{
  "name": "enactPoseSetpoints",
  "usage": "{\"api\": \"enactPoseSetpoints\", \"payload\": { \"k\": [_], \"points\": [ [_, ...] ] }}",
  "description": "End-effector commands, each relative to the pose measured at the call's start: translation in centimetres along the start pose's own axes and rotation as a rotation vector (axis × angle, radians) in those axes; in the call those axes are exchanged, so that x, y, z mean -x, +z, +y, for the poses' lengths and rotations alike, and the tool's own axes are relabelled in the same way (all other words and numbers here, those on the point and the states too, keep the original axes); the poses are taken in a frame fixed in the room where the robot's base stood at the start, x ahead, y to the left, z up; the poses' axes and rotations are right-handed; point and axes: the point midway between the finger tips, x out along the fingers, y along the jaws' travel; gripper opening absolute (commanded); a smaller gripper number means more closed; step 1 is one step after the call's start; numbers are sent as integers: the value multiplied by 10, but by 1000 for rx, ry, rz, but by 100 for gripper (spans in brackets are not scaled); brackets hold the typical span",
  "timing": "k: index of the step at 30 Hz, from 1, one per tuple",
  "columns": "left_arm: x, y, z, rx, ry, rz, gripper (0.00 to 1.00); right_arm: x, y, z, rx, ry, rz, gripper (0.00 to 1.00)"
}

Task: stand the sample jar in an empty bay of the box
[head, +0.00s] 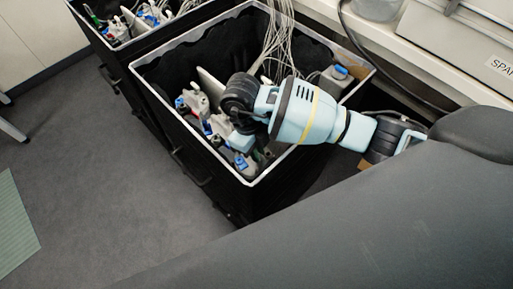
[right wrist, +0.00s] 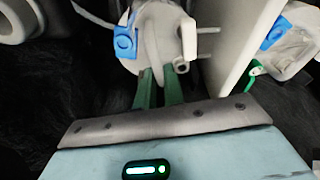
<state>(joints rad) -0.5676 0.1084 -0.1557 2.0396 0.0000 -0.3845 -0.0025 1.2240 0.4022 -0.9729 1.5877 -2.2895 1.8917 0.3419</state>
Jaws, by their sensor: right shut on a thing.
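The sample jar (right wrist: 160,38) is pale grey-white with a blue clip, seen from above in the right wrist view. The green fingers of my right gripper (right wrist: 160,88) are shut on it. In the head view my right gripper (head: 241,150) points down inside the near box (head: 150,82), a black box with a white rim, at its front part. The jar's lower part and what it rests on are hidden. A pale divider (right wrist: 238,50) stands just right of the held jar in the wrist view. My left gripper is not in view.
Similar jars with blue clips (head: 193,100) stand along the box's left side, and another (head: 336,78) stands at its far right corner. Pale cables (head: 277,40) hang into the box. A second black box (head: 100,42) stands at upper left. Grey floor lies to the left.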

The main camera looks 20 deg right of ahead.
Motion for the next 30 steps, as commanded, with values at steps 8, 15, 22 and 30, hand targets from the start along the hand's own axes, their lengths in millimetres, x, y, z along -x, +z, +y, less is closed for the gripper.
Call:
{"api": "enactPoseSetpoints", "payload": {
  "k": [8, 15, 22, 30],
  "points": [
    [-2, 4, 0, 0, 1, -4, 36, -6, 1, 0, 0, 0, -1, 0],
    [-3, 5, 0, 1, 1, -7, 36, -12, 2, 0, -1, 0, 1, 0],
    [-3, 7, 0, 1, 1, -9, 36, -14, 1, 1, -1, 0, 6, 16],
    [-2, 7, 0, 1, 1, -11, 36, -13, 1, 0, -1, 0, 5, 36]
  ]
}}
